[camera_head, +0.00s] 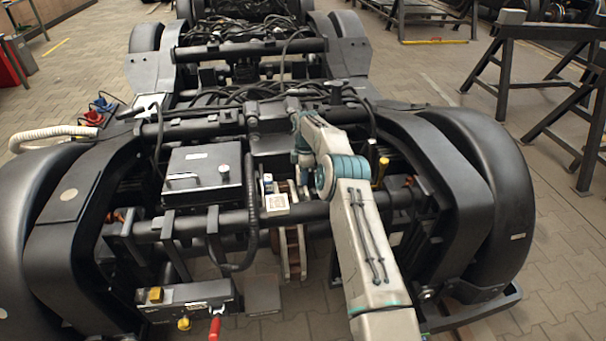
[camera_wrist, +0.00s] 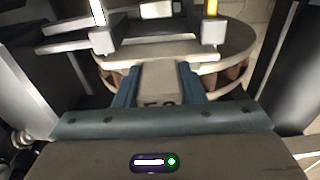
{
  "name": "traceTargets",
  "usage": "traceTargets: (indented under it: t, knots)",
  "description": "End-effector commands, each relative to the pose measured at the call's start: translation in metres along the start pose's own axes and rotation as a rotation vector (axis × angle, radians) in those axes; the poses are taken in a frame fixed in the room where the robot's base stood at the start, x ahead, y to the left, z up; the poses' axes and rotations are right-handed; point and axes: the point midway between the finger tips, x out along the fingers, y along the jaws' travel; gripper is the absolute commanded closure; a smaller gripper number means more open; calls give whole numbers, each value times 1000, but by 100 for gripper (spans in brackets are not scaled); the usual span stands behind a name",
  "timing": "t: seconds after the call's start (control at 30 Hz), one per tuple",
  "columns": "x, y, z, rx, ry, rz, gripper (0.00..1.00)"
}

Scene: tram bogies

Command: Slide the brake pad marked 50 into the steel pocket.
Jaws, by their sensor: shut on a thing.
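In the wrist view my gripper (camera_wrist: 160,84) has its two blue fingers shut on the sides of a flat grey-beige brake pad (camera_wrist: 160,78). Dark marking on the pad is partly hidden by the gripper body; it looks like 50. The pad's far end lies over or close to the round vented brake disc (camera_wrist: 232,46); I cannot tell whether they touch. Beyond is a bracket assembly with steel blocks (camera_wrist: 102,40), which may be the steel pocket; its opening is not clear. In the head view my arm hides the gripper, and I cannot make out the pad.
In the head view the disc (camera_head: 293,250) hangs below a black cross tube (camera_head: 330,207). A black box (camera_head: 203,173) stands left of it, with a hose (camera_head: 252,185) between. Dark bogie frames flank both sides. Open paved floor and a trestle (camera_head: 500,70) lie at right.

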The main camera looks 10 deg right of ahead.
Motion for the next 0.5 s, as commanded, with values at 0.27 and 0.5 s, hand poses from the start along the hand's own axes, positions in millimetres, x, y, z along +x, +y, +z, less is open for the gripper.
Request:
traceTargets:
  t: [0.27,0.5]
  knots:
    - [7,0,0,0,0,2,91]
    - [13,0,1,0,0,2,91]
